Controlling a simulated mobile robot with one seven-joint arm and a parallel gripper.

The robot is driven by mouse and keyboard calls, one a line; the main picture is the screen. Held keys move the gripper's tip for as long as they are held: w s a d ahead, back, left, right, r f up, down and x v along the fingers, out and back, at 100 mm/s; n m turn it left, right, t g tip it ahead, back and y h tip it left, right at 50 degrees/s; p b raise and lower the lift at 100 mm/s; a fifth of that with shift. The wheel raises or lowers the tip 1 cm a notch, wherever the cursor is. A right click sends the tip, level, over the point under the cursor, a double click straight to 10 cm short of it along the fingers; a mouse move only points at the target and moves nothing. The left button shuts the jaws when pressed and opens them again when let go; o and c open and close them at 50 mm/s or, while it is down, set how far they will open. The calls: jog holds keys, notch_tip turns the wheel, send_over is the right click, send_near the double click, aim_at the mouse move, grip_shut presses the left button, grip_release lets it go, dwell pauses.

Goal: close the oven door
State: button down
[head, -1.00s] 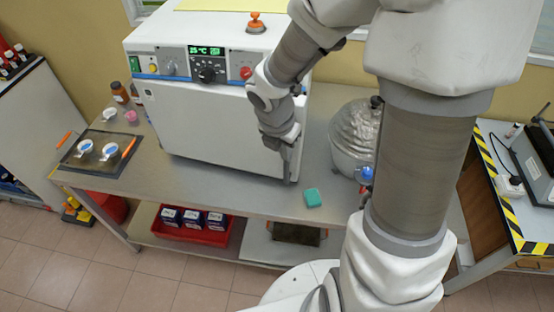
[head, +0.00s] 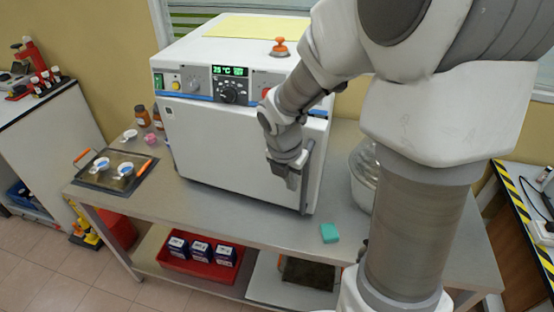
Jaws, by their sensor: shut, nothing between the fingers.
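The white oven (head: 235,55) stands on the metal bench, with its control panel and green display facing me. Its door (head: 215,145) covers the front; the right edge, with a grey vertical handle (head: 307,185), appears to stand slightly out from the body, though my arm hides part of that side. My gripper (head: 292,182) is shut and empty in front of the door's right part, close to the handle. I cannot tell whether it touches the door.
A dark tray (head: 100,184) with small dishes lies on the bench at left, near brown bottles (head: 142,116). A teal block (head: 329,233) lies at the bench's front edge. A glass vessel (head: 362,180) stands right of the oven. A red bin (head: 190,268) with boxes sits on the lower shelf.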

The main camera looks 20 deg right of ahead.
jog(key=w+d+f, duration=0.3)
jog(key=d+f, duration=0.1)
jog(key=shift+w, duration=0.1)
dwell(0.4)
jog(key=w+d+n+p, duration=0.1)
jog(key=w+d+p, duration=0.3)
jog(key=shift+w+d+r, duration=0.15)
jog(key=shift+w+d, duration=0.15)
jog(key=shift+d, duration=0.15)
dwell(0.3)
